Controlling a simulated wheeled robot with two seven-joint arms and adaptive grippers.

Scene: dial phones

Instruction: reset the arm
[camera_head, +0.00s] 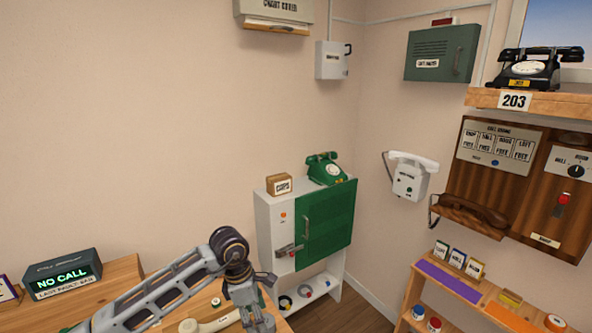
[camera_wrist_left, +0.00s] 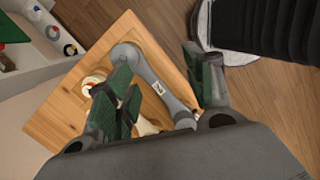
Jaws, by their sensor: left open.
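My left arm (camera_head: 170,290) comes in from the left over the wooden table. Its gripper (camera_head: 256,322) points down near the table's right end, and the fingertips are close to the picture's bottom edge. In the left wrist view the two green-padded fingers of the gripper (camera_wrist_left: 163,92) are spread apart with nothing held between them. Beyond them, over the table, shows a grey elongated piece with a rounded end and a small label (camera_wrist_left: 158,85); I cannot tell how far below the fingers it is. My right gripper is not in view.
A cream handset (camera_head: 212,325) lies on the table (camera_head: 125,270) beside the gripper. A NO CALL display (camera_head: 65,275) stands at left. A cabinet with a green door (camera_head: 325,225) carries a green phone (camera_head: 325,168). A wooden shelf (camera_head: 455,300) stands at right; floor shows between.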

